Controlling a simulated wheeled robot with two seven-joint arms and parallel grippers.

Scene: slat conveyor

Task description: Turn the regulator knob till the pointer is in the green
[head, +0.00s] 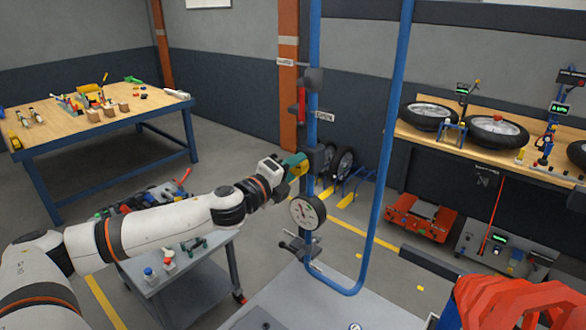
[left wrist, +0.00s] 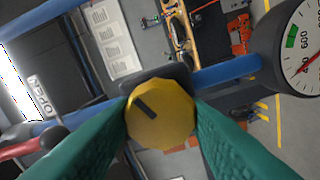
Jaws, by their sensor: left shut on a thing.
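The yellow regulator knob (left wrist: 160,112), with a dark mark on its face, sits between the green fingers of my left gripper (left wrist: 162,128) in the left wrist view. The fingers are shut on its sides. In the head view my left gripper (head: 297,163) reaches the blue pipe from the left and largely hides the knob. The round white gauge (head: 307,211) is just below it; it also shows, cut off, in the left wrist view (left wrist: 297,50). There its red pointer (left wrist: 309,62) lies outside the green band (left wrist: 291,37). My right gripper is not in view.
The blue pipe (head: 367,231) makes a U beside the gauge. A red lever (head: 301,106) and an OPEN sign (head: 324,117) are above the knob. A grey cart (head: 203,283) stands below my left arm. A coiled orange thing (head: 516,303) is at lower right.

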